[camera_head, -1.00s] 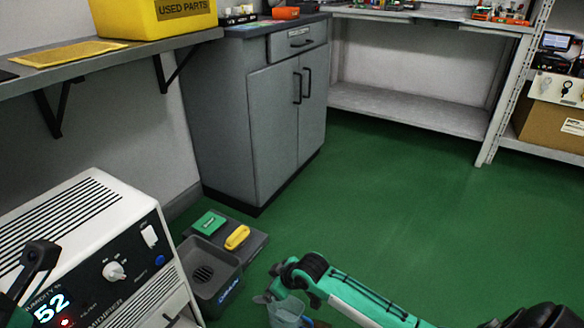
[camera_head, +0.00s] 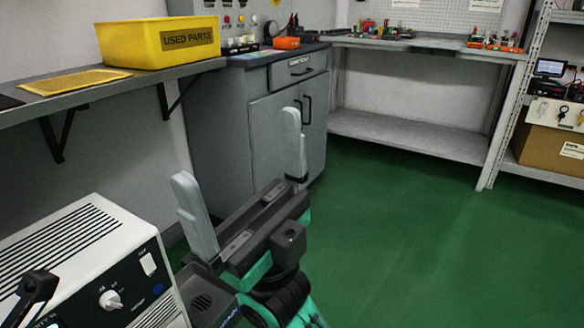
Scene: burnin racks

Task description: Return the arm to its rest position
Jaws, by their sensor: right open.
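My right gripper (camera_head: 237,145) is raised in the middle of the view, in front of the grey cabinet. Its two pale grey fingers are wide apart and point up, with nothing between them. Its dark body and my teal and black right arm (camera_head: 285,290) come up from the bottom edge. My left gripper does not show.
A white humidifier (camera_head: 90,235) stands at lower left, close to the gripper. A grey cabinet (camera_head: 220,130) is behind the gripper. A yellow bin (camera_head: 130,42) sits on the wall shelf (camera_head: 90,90). A dark tray (camera_head: 200,305) is mostly hidden. Green floor (camera_head: 430,260) is clear at right.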

